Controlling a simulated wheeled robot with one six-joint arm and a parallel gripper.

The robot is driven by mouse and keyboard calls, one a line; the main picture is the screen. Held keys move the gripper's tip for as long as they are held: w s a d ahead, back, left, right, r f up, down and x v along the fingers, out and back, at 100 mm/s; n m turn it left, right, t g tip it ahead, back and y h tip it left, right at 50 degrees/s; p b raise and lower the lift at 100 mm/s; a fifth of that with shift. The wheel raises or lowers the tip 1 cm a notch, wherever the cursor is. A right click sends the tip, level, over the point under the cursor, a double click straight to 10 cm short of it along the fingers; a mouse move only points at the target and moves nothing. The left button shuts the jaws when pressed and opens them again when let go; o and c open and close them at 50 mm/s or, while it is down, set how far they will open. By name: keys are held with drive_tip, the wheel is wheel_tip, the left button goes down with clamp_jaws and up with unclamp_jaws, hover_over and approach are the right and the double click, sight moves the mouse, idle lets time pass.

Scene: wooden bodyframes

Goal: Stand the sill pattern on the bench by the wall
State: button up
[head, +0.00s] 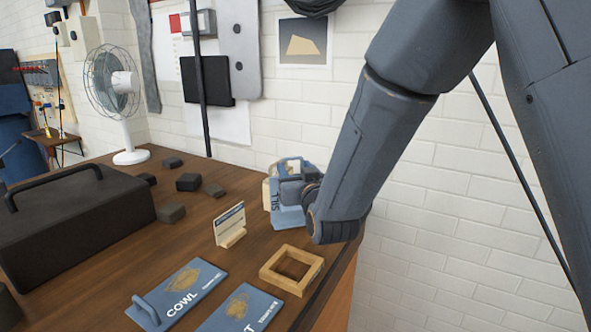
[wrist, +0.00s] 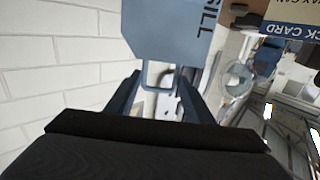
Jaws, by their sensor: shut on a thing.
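The sill pattern (head: 290,218) is a blue plate lettered SILL, standing roughly upright at the right end of the wooden bench (head: 185,238), near the white brick wall. My gripper (head: 290,187) comes from the right and is shut on its upper part. In the wrist view the pattern's blue face (wrist: 165,35) and handle loop lie ahead of the fingers of my gripper (wrist: 160,92). My gripper partly hides the pattern in the head view. I cannot tell whether its lower edge touches the bench.
A square wooden frame (head: 291,270) and a small card in a stand (head: 230,225) are close in front. Blue COWL plate (head: 178,293) and another blue plate (head: 240,308) lie flat at the front. A black case (head: 75,225), dark blocks (head: 188,182) and a fan (head: 115,95) are left.

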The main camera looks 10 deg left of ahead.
drive_tip(key=shift+f, duration=0.1)
drive_tip(key=shift+f, duration=0.15)
drive_tip(key=o, duration=1.5)
